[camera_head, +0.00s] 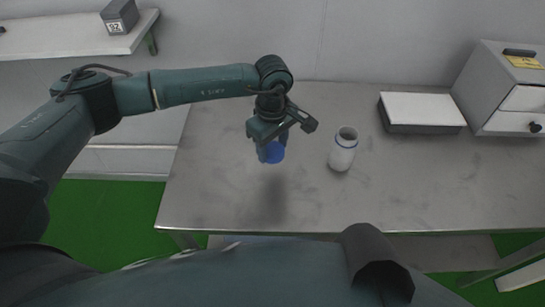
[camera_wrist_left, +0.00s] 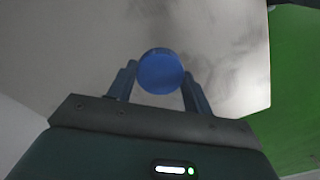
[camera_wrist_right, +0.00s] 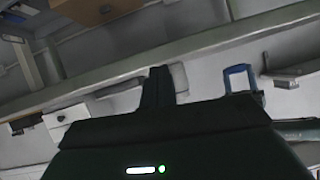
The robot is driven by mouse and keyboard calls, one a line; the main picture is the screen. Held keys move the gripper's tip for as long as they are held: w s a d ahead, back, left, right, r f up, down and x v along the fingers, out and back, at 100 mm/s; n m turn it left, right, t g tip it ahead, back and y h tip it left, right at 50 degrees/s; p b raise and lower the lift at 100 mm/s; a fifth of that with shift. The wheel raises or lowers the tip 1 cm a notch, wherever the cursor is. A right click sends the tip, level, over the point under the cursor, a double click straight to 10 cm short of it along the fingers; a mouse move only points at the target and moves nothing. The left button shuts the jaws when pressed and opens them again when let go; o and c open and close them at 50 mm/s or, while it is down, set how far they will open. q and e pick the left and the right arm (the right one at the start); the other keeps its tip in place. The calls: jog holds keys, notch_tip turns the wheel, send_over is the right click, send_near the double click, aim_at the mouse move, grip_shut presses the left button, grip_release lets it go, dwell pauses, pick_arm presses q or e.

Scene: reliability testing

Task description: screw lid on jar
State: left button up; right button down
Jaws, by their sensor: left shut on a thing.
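The left wrist view shows the lid (camera_wrist_left: 161,72) face-on between both fingertips. My right gripper (camera_wrist_right: 160,85) shows only in the right wrist view, its fingers together with nothing seen between them. The jar does not show in either wrist view.
The grey metal table (camera_head: 220,195) has clear room around the jar. A white-topped flat box (camera_head: 422,110) and a white drawer cabinet (camera_head: 508,90) stand at the back right. A wall shelf (camera_head: 70,38) with a grey box (camera_head: 120,16) is at the upper left.

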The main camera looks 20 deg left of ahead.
aim_at(273, 149)
pick_arm(q)
notch_tip(273, 149, up, 4)
jog(key=shift+f, duration=0.15)
jog(key=shift+r, duration=0.2)
pick_arm(e)
jog(key=c, duration=2.2)
grip_release()
